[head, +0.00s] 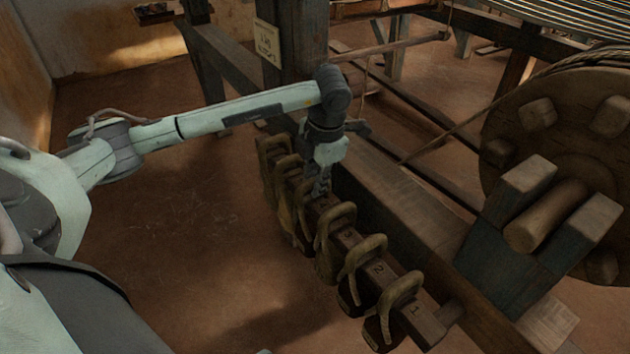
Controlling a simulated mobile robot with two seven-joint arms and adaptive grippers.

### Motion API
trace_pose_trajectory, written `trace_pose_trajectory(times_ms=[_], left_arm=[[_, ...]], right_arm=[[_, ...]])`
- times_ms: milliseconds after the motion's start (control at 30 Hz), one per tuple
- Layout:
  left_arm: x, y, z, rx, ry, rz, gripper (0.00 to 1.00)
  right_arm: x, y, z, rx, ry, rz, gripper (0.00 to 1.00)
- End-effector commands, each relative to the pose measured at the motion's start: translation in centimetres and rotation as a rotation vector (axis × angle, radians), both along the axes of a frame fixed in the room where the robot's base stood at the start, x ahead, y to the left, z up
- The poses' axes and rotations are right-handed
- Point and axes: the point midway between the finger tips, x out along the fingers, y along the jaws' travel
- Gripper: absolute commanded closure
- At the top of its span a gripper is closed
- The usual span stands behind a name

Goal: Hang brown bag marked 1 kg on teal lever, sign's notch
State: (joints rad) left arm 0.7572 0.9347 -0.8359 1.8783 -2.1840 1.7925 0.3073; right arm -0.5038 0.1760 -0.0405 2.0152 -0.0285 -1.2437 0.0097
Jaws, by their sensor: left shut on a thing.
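Several brown bags with thick loop handles straddle the bar, including the nearest bag (400,288), another bag (362,256) and a third bag (334,220). Their weight marks do not show. Digits 1, 2 and 3 show on the bar's top. The paper sign (267,42) hangs on the post; its writing is too small to read surely.
A heavy beam (400,205) runs close along the bar's right side. A large wooden wheel (575,150) with a rope and a block (530,195) stands at the right. The earthen floor (200,230) left of the bar is clear.

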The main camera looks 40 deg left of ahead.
Motion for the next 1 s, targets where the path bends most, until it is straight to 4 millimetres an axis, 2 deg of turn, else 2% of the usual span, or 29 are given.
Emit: trace_pose_trajectory(times_ms=[467,500,667,1000], left_arm=[[0.09,0.00,-0.19,-0.001,-0.004,0.000,1.00],[0.09,0.01,-0.20,0.000,-0.003,0.000,0.79],[0.06,0.00,-0.25,0.000,-0.002,0.001,0.59],[-0.07,-0.07,-0.29,0.000,0.002,-0.001,0.58]], right_arm=[[-0.01,0.03,-0.37,0.001,0.000,0.000,1.00],[-0.01,0.03,-0.37,0.001,0.000,0.000,1.00],[-0.01,0.05,-0.38,0.001,0.000,0.001,1.00],[-0.07,0.04,-0.36,-0.001,0.002,0.005,1.00]])
